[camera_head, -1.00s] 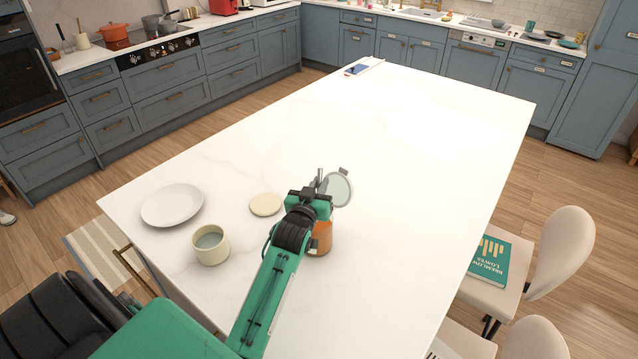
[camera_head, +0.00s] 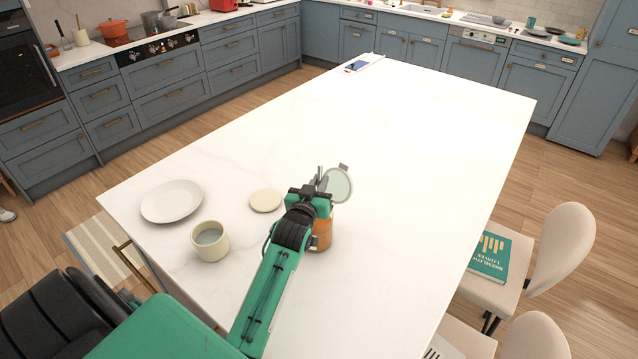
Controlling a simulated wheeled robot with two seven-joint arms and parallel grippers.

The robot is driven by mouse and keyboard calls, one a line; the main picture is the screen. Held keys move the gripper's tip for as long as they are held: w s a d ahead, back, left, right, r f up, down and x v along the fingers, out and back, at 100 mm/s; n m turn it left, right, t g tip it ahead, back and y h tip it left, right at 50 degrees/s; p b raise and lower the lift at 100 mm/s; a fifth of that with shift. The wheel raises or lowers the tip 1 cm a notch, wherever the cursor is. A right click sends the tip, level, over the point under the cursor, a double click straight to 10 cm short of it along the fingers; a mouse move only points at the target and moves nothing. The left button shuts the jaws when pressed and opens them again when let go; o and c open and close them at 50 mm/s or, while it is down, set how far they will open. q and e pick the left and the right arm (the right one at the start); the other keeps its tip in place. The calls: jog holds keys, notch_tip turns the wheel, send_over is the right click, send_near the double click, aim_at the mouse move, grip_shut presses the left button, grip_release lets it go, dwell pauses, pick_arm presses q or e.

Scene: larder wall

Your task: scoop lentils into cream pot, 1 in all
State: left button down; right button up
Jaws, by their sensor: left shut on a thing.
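The cream pot (camera_head: 208,247) stands open and upright near the table's left edge. Its inside looks greyish and holds no orange that I can see. A round cream lid (camera_head: 265,201) lies flat behind it to the right. A jar with orange lentils (camera_head: 322,235) stands to the right of the pot, largely hidden by my left arm. Its round glass lid (camera_head: 338,184) is tilted up and open. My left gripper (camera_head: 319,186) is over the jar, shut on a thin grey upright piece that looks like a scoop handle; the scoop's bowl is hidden. My right gripper is not in view.
A white plate (camera_head: 172,201) lies left of the pot's lid. A phone-like item (camera_head: 357,67) lies at the table's far end. The white table (camera_head: 420,130) is clear in the middle and right. Chairs stand along the right side, one with a green book (camera_head: 489,256).

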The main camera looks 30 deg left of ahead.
pick_arm(q)
jog(key=shift+r+p, duration=1.1)
jog(key=shift+r, duration=0.25)
jog(key=shift+r+p, duration=3.35)
jog(key=shift+r, duration=0.4)
jog(key=shift+f, duration=0.1)
